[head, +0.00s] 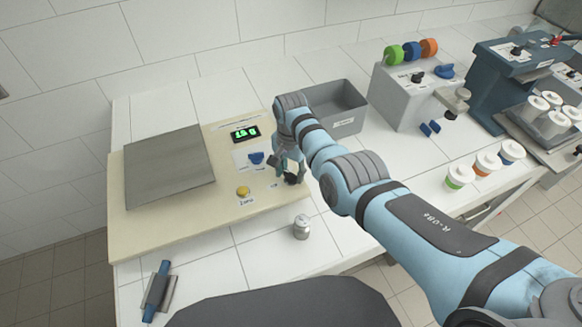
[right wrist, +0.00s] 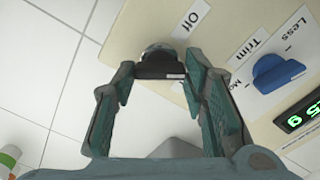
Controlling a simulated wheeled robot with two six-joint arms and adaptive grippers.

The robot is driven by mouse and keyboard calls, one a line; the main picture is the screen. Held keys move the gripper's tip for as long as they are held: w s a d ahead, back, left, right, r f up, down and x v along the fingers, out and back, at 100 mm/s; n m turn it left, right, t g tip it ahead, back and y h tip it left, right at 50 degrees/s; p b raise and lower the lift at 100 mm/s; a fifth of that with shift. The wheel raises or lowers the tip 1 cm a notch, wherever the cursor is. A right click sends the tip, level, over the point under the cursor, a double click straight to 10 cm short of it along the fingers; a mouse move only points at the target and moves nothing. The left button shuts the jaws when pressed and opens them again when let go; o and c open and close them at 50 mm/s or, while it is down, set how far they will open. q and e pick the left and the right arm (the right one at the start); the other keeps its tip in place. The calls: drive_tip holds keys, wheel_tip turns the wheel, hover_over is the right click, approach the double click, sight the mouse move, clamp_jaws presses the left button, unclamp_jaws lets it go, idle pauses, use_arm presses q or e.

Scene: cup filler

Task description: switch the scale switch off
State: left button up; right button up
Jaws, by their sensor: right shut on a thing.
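The scale (head: 235,215) is a cream board with a grey weighing plate (head: 168,168) and a lit green display (head: 245,133). The scale switch, a black lever on a silver base, sits at the board's right edge by the "Off" label (right wrist: 188,22). My right gripper (head: 288,172) reaches down to it from the right. In the right wrist view the switch (right wrist: 160,66) stands between the fingertips, and the jaws are shut on it. In the head view the gripper partly hides the switch. My left gripper is not in view.
A blue trim knob (head: 256,158) and a yellow zero button (head: 243,191) sit on the scale's panel. A metal weight (head: 301,227) stands in front. A grey bin (head: 345,112) is behind my arm. Lidded cups (head: 459,177) stand at right. A blue-handled tool (head: 158,290) lies at front left.

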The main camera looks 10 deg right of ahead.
drive_tip(key=n, duration=1.1)
idle(0.6)
drive_tip(key=o, duration=1.2)
drive_tip(key=shift+c, duration=0.2)
drive_tip(key=shift+r, duration=0.15)
